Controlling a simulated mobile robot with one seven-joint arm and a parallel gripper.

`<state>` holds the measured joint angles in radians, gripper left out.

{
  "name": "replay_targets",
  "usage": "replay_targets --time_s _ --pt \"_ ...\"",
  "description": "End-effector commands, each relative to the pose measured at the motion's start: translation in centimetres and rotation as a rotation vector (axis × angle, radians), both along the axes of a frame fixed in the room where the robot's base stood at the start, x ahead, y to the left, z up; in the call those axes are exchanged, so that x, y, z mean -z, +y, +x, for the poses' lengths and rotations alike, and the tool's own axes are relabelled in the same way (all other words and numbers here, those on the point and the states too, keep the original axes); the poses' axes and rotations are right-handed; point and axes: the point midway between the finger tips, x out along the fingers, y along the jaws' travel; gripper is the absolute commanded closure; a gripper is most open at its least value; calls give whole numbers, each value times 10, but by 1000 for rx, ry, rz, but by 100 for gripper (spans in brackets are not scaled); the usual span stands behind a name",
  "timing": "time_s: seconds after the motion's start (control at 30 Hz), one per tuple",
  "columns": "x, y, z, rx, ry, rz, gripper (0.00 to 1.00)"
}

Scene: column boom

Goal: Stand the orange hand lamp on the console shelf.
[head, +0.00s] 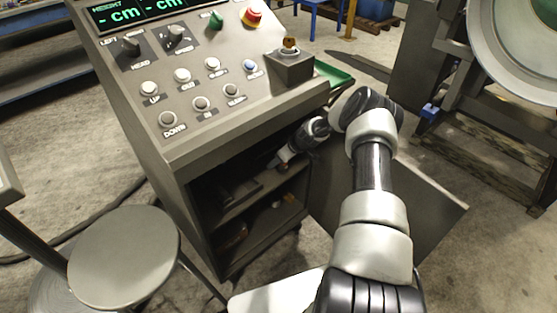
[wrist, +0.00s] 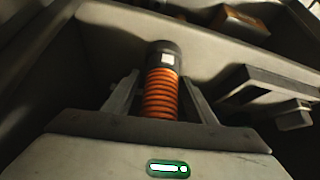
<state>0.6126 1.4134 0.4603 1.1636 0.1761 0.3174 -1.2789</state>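The orange hand lamp (wrist: 162,95) shows in the wrist view, with a ribbed orange grip and a black head bearing a pale patch. My gripper (wrist: 161,75) has one finger on each side of it, the tips close against the lamp. The lamp's near end is hidden behind the gripper body. In the head view my gripper (head: 283,163) reaches into the open cabinet under the console, just over the console shelf (head: 240,203). Only a small reddish spot of the lamp shows there. Whether it touches the shelf cannot be told.
A dark bracket-like item (wrist: 265,88) lies right of the lamp, and a brown box (wrist: 245,20) sits beyond. The open cabinet door (head: 425,215) is beside my arm. A round stool (head: 123,250) stands at left. More small items lie on the lower level.

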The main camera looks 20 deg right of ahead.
Motion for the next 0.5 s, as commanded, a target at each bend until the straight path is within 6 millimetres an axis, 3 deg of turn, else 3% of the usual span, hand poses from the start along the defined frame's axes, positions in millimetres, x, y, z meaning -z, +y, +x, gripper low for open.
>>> replay_targets --time_s 0.27,0.5 --pt "-11 -3 -3 1 0 0 49" --pt "-54 -17 -26 1 0 0 49"
